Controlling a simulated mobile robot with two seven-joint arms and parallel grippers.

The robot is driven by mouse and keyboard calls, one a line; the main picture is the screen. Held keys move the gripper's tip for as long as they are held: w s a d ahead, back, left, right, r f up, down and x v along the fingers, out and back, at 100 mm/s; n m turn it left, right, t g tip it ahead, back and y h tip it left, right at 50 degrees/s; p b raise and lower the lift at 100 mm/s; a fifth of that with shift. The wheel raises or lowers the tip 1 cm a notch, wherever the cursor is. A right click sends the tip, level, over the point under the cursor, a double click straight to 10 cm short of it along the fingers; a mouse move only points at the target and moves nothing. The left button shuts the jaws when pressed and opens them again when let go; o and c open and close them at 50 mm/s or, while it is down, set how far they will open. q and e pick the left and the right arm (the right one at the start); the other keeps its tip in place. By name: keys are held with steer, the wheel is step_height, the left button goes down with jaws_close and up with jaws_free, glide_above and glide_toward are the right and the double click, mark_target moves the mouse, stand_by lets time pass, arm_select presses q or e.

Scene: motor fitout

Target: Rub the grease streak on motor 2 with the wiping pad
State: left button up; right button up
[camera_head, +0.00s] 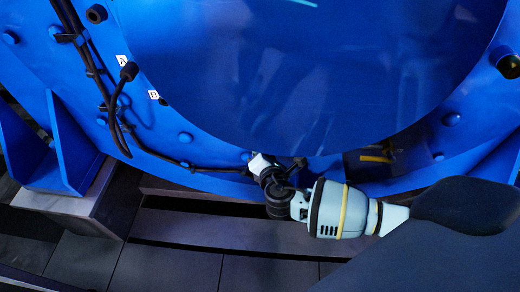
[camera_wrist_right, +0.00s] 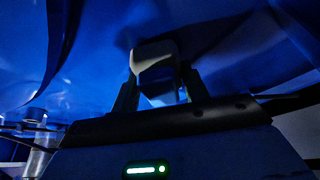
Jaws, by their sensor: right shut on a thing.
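A large blue motor housing (camera_head: 300,70) fills the head view; no number on it is readable. My right gripper (camera_head: 264,170) is low in front of the housing, shut on a small white wiping pad (camera_head: 258,162). In the right wrist view the pad (camera_wrist_right: 154,54) sits between the two dark fingers of the gripper (camera_wrist_right: 158,78), close under blue surfaces. I cannot tell whether it touches them. A dark brownish patch with yellow marks (camera_head: 372,160) shows on the lower rim, right of the gripper; I cannot tell whether it is grease. My left gripper is out of view.
Black cables (camera_head: 104,95) run down the left flange and along the lower rim. White tags A (camera_head: 122,60) and B (camera_head: 154,95) mark fittings there. A blue foot (camera_head: 60,150) stands on a grey block (camera_head: 85,205) at left. Grey slats (camera_head: 170,265) lie below.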

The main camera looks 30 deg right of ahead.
steer(key=shift+d, duration=0.15)
steer(key=shift+s+d+p, duration=0.5)
steer(key=shift+d, duration=0.2)
steer(key=shift+w+a+p, duration=0.1)
steer(key=shift+a+p, duration=0.05)
steer(key=shift+p, duration=0.2)
steer(key=shift+w+a, duration=0.45)
steer(key=shift+a, duration=0.25)
steer(key=shift+a, duration=0.1)
steer(key=shift+w+a+b, duration=0.15)
steer(key=shift+w+a, duration=0.35)
steer(key=shift+a, duration=0.2)
steer(key=shift+w+a+b, duration=0.15)
steer(key=shift+w+a, duration=0.3)
steer(key=shift+a, duration=0.25)
